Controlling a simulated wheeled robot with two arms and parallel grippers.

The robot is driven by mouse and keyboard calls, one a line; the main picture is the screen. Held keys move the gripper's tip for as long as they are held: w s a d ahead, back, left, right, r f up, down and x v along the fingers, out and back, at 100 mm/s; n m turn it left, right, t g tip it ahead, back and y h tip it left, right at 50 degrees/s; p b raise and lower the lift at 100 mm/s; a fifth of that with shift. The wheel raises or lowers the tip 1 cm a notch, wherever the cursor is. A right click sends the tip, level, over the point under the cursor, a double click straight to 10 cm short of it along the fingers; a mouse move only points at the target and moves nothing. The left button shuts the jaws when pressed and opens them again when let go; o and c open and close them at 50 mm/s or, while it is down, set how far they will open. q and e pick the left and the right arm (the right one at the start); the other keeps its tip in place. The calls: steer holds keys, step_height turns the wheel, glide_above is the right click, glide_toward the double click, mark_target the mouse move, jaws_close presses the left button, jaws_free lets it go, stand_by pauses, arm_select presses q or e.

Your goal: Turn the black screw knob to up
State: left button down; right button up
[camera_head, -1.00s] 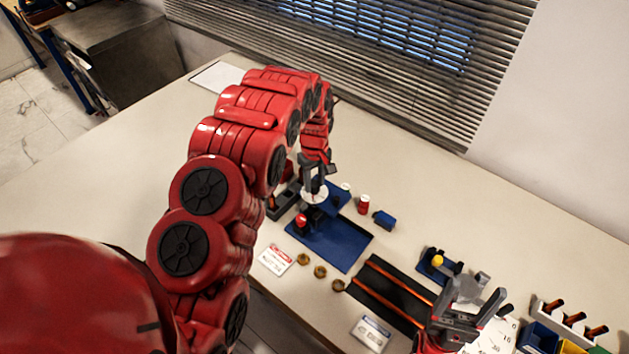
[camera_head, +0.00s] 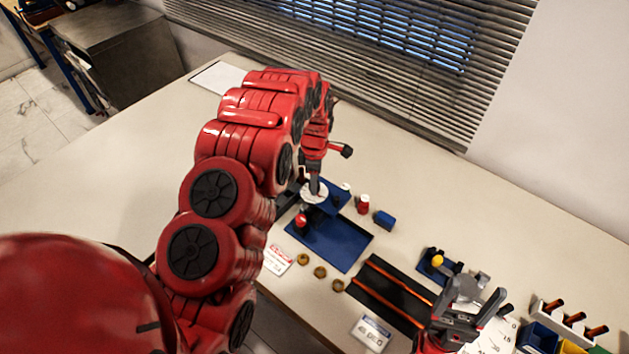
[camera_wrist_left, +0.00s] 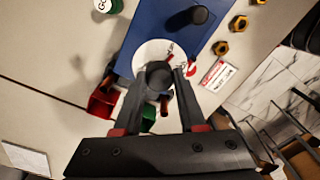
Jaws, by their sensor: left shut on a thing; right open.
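The black screw knob (camera_wrist_left: 159,75) sits on a round white dial (camera_wrist_left: 150,52) with red and black marks in the left wrist view. My left gripper (camera_wrist_left: 158,92) is shut on the knob, one finger on each side of it. In the head view the left gripper (camera_head: 314,186) reaches down onto the white dial (camera_head: 313,195) and hides the knob. The dial is on a blue rig (camera_head: 335,244). My right gripper (camera_head: 482,306) is open and empty at the lower right, apart from the rig.
Brass nuts (camera_head: 320,272) and a red-headed card (camera_head: 277,259) lie in front of the rig. A red bottle (camera_head: 362,204) and a blue block (camera_head: 384,219) stand right of it. A black mat (camera_head: 392,293) with orange strips lies further right.

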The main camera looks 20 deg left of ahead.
arm_select(q)
steer(key=shift+n, duration=1)
steer(key=shift+c, duration=2.4)
jaws_free()
